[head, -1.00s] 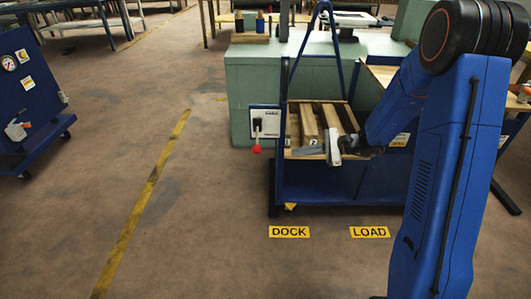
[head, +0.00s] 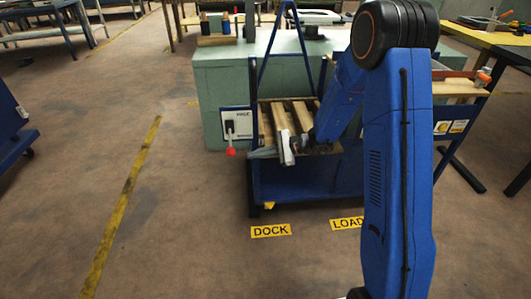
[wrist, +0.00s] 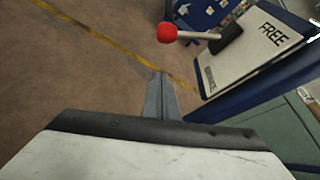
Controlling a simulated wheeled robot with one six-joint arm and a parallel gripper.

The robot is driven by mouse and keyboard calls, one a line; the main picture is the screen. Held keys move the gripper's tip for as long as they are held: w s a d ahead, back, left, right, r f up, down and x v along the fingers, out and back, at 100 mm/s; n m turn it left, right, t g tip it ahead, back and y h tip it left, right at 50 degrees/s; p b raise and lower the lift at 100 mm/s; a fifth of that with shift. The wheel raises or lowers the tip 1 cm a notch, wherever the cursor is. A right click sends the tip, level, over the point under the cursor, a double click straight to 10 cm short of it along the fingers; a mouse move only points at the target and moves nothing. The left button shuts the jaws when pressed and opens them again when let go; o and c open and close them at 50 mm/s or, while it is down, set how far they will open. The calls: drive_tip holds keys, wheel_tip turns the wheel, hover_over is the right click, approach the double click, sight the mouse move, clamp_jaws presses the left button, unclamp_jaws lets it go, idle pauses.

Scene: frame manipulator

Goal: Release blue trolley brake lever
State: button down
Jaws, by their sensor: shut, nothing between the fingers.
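The blue trolley (head: 300,182) stands in front of my arm in the head view, with wooden slats on its deck. A white brake plate (head: 242,119) is at its left side, with a dark lever ending in a red knob (head: 231,152) that hangs downward. My gripper (head: 254,154) is shut and empty, just right of the knob and apart from it. In the wrist view, the closed fingers (wrist: 161,90) point toward the floor beyond. The red knob (wrist: 167,32) is ahead of them, and the plate (wrist: 255,50), reading FREE, lies to the right.
A green bench (head: 208,85) stands behind the trolley. DOCK (head: 271,230) and LOAD (head: 346,223) labels lie on the floor in front. A blue panelled cart (head: 10,130) is at the left edge. The floor left of the trolley, with a yellow line (head: 128,195), is clear.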

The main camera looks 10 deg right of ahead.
sight(230, 142)
drive_tip(key=shift+s+a+r, duration=0.15)
drive_tip(key=shift+a+r, duration=0.2)
drive_tip(key=shift+a, duration=0.45)
drive_tip(key=shift+s+a+r, duration=0.15)
drive_tip(key=shift+a+r, duration=0.2)
drive_tip(key=shift+a, duration=0.45)
drive_tip(key=shift+s+a+r, duration=0.15)
drive_tip(key=shift+a+r, duration=0.2)
drive_tip(key=shift+a, duration=0.45)
drive_tip(key=shift+r, duration=0.1)
